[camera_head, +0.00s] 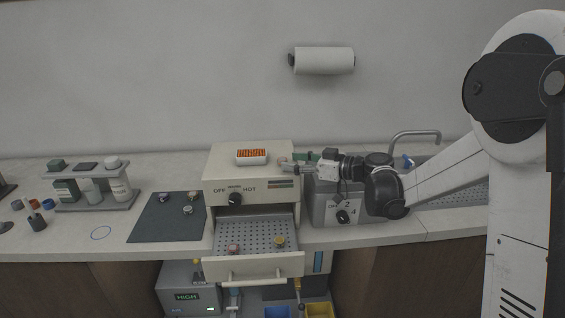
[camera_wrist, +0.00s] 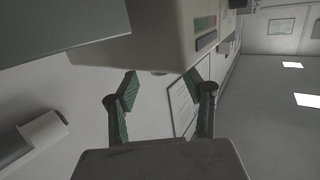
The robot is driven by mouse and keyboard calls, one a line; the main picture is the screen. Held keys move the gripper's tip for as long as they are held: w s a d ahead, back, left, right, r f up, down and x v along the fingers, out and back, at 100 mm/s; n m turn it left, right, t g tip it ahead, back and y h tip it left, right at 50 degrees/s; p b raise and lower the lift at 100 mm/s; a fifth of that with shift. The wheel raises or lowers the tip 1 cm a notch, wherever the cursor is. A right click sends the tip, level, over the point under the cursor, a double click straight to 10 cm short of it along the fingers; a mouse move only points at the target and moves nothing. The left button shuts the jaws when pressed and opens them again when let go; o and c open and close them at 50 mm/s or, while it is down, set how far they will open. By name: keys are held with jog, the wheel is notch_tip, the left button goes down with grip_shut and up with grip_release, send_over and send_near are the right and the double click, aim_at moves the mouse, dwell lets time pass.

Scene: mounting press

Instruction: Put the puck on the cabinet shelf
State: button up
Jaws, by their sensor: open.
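The beige cabinet (camera_head: 263,190) with an OFF/HOT knob stands mid-counter. Its front drawer is pulled out, showing a perforated metal shelf (camera_head: 258,232). On this shelf lie a small pink-topped puck (camera_head: 234,249) at the left and a yellow-topped puck (camera_head: 280,241) at the right. My gripper (camera_head: 286,164) is at the cabinet's upper right side. In the wrist view my gripper (camera_wrist: 162,77) is open and empty, its green-padded fingers apart close to the cabinet body (camera_wrist: 165,35).
A grey box with a numbered dial (camera_head: 330,212) stands right of the cabinet, beneath my arm. A sink tap (camera_head: 415,134) is behind. A rack with jars (camera_head: 95,195) stands at the left. A paper towel roll (camera_head: 325,60) hangs on the wall. Counter in front of the rack is partly clear.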

aim_at(282, 159)
jog(key=x, duration=0.4)
jog(key=shift+r, duration=0.1)
jog(key=shift+s, duration=0.1)
grip_shut()
